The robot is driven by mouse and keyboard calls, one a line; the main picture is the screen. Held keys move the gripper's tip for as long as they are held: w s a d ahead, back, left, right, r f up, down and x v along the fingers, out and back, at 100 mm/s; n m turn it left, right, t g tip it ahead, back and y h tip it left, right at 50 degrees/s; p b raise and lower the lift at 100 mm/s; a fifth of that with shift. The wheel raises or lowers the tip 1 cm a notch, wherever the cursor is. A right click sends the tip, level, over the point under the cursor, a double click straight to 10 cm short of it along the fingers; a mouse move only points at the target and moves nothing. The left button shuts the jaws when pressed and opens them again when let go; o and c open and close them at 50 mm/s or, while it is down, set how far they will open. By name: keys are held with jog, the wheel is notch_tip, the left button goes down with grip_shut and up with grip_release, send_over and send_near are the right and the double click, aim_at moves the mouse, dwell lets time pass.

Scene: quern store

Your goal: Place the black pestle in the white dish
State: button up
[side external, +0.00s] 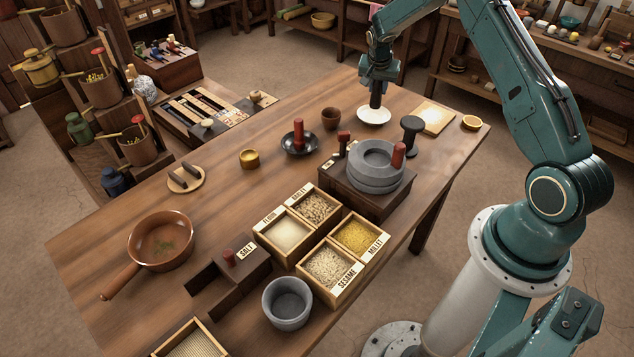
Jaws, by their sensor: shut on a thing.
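My gripper (379,80) is at the far end of the table, shut on the black pestle (376,99). The pestle hangs upright below the jaws. The white dish (374,117) is a small, shallow round dish on the table directly beneath it. The pestle's lower end shows in front of or over the dish's far part. I cannot tell whether it touches the dish. The fingertips are small and partly merge with the dark pestle.
A dark spool-shaped object (411,134) and a grey stone quern (375,178) with a red handle stand nearer the camera. A brown cup (331,118), a black bowl (299,143) with a red-handled tool and a pale board (426,118) are around the dish.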

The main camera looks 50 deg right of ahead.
aim_at(376, 98)
jog(key=shift+f, duration=2.15)
jog(key=shift+f, duration=0.15)
jog(key=o, duration=1)
jog(key=shift+v, duration=6.15)
jog(key=shift+d, duration=0.1)
